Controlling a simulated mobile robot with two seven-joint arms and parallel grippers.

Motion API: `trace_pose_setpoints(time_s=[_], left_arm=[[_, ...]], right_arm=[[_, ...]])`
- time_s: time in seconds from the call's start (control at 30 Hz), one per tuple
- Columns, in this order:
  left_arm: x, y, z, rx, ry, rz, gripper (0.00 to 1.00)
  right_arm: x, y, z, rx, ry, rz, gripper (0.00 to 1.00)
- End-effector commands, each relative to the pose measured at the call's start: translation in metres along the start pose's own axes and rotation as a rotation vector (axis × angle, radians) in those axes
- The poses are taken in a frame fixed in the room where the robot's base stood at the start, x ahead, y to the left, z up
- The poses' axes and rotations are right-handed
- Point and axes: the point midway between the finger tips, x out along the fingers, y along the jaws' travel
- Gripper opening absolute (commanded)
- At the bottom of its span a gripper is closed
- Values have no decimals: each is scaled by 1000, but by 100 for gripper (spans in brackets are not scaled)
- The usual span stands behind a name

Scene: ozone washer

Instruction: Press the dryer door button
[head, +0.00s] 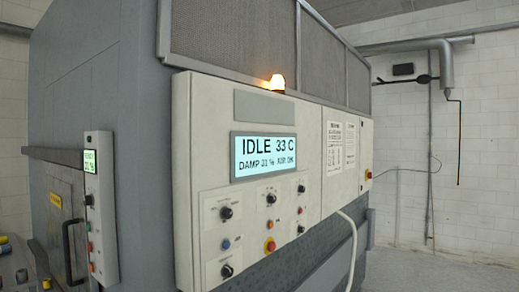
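A large grey machine (140,140) fills the left and middle of the head view. On its left side is a door (57,225) with a black handle (70,250) and a small yellow label (55,200); it looks shut. I cannot read which button is for the door. Neither gripper shows.
An amber lamp (276,83) glows above. A white hose (350,250) hangs down. Open floor (430,270) lies right.

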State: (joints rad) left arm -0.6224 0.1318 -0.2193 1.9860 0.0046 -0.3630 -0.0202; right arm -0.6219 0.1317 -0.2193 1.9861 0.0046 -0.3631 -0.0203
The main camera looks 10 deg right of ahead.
Motion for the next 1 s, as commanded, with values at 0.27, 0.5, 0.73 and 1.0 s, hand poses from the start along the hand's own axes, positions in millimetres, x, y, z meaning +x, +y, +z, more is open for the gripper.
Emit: trace_pose_setpoints(time_s=[0.27, 0.5, 0.73, 1.0], left_arm=[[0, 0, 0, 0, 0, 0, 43], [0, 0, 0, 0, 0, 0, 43], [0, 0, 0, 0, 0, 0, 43], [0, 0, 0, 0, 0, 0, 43]], right_arm=[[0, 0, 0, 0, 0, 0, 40], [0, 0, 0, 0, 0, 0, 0], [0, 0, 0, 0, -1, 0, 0], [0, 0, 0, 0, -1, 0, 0]])
